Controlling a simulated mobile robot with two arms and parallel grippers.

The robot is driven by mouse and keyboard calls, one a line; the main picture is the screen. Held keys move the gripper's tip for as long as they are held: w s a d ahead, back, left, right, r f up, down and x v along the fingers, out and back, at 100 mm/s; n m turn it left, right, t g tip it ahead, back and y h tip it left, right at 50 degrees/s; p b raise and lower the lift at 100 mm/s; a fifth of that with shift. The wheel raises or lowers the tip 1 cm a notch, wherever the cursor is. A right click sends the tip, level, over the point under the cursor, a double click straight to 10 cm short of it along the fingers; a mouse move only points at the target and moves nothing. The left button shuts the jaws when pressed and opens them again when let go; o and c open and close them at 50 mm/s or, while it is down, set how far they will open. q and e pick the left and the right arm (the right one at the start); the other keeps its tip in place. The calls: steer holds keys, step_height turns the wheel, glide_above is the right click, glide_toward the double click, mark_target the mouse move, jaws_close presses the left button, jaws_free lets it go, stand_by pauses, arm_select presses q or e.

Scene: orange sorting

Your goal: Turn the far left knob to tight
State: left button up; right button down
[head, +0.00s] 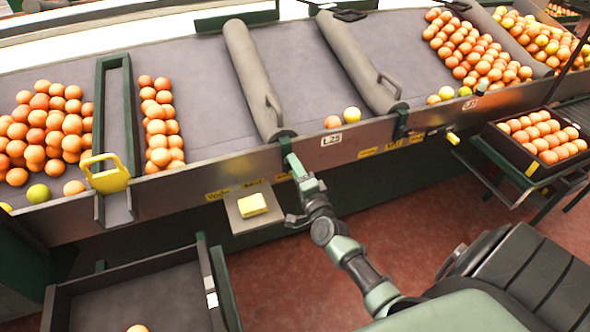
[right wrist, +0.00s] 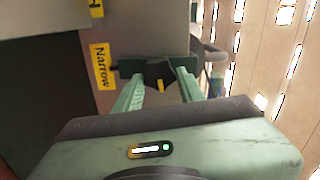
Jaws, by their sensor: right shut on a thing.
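A dark knob (right wrist: 158,72) with a yellow pointer mark sits at the panel in the right wrist view. My right gripper (right wrist: 159,83) has one finger on each side of it and is shut on it. A yellow label reading "Narrow" (right wrist: 103,66) is beside the knob, and part of another label (right wrist: 97,12) shows above. In the head view my right gripper (head: 291,162) reaches the front rail (head: 225,168) at the near end of the left grey roller (head: 252,75); the knob is hard to make out there. My left gripper is not in view.
Oranges lie in heaps on the sloped table (head: 205,85) at left and right. A dark tray (head: 140,300) stands at the lower left, and a full crate (head: 535,170) at the right. Red floor (head: 400,215) is clear below.

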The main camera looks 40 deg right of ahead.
steer(key=shift+f+m, duration=0.15)
steer(key=shift+m, duration=0.75)
steer(key=c, duration=0.9)
jaws_free()
steer(key=shift+o, duration=0.2)
steer(key=v, duration=0.8)
steer(key=shift+b, duration=0.35)
steer(key=shift+d, duration=0.1)
